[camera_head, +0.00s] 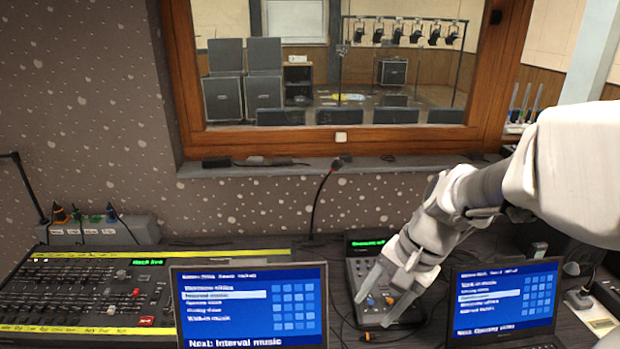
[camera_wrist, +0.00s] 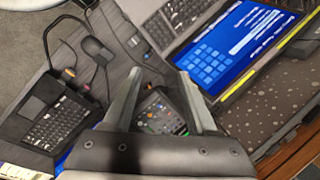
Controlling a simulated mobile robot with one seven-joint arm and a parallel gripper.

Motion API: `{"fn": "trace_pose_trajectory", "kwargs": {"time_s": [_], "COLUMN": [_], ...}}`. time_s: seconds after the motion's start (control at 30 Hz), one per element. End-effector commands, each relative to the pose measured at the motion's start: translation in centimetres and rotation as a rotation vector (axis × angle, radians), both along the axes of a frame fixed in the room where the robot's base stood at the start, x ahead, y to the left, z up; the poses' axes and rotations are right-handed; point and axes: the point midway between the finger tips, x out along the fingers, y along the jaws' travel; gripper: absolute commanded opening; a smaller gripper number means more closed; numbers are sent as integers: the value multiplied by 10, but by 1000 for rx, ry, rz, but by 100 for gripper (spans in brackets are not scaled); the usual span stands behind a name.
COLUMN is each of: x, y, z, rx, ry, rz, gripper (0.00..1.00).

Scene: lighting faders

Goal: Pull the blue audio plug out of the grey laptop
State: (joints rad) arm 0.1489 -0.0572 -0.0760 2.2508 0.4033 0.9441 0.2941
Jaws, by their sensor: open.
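A laptop with a lit blue screen (camera_head: 250,308) stands at the front centre-left; its greyish body and screen also show at the upper right of the wrist view (camera_wrist: 222,50). A second, darker laptop (camera_head: 502,298) stands at the right; its black keyboard (camera_wrist: 55,122) is at the left of the wrist view, with small orange and purple plugs by its edge.
A small control box (camera_head: 362,268) with knobs lies below my gripper. A fader console (camera_head: 85,290) fills the left. A gooseneck microphone (camera_head: 318,200) rises behind. Loose cables lie between the laptops. The window wall closes off the back.

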Motion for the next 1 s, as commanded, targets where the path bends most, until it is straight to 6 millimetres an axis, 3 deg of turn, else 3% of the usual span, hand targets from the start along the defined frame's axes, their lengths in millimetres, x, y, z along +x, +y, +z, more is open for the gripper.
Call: {"fn": "trace_pose_trajectory", "kwargs": {"time_s": [0.03,0.3,0.5,0.63,1.0], "x": [8,45,61,66,68], "y": [-4,-21,-34,-40,-31], "z": [-29,-135,-208,-235,-264], "rx": [32,190,277,306,319], "ry": [46,259,394,443,465], "rz": [-56,-378,-588,-668,-703], "gripper": [57,57,57,57,57]}}
